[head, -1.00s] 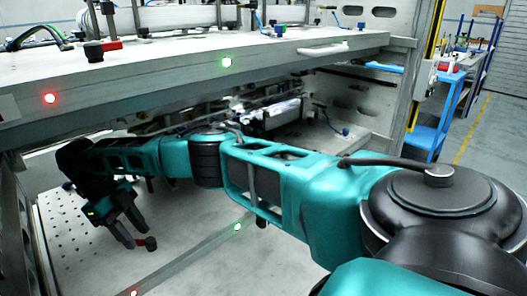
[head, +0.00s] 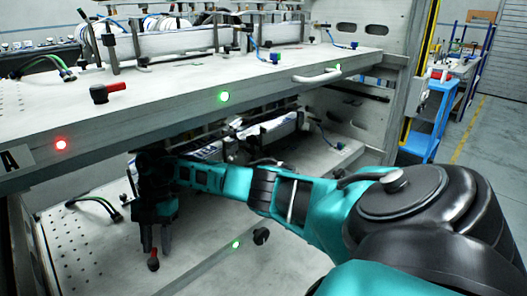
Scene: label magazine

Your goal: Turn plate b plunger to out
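The lower plate (head: 95,255), under the plate marked A, is a light perforated drawer-like plate; its own letter is not in view. A small plunger knob (head: 153,261), red and black, shows on it near the front left. My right gripper (head: 156,250) hangs fingers down right at this knob. Its two fingers look apart, with a gap between them; the knob shows at the fingertips, and I cannot tell whether they touch it. My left gripper is not in view.
The upper plate (head: 190,115) overhangs my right forearm closely. It carries a red-handled plunger (head: 107,92), a red light (head: 61,145) and green lights. A blue cart (head: 430,125) stands right.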

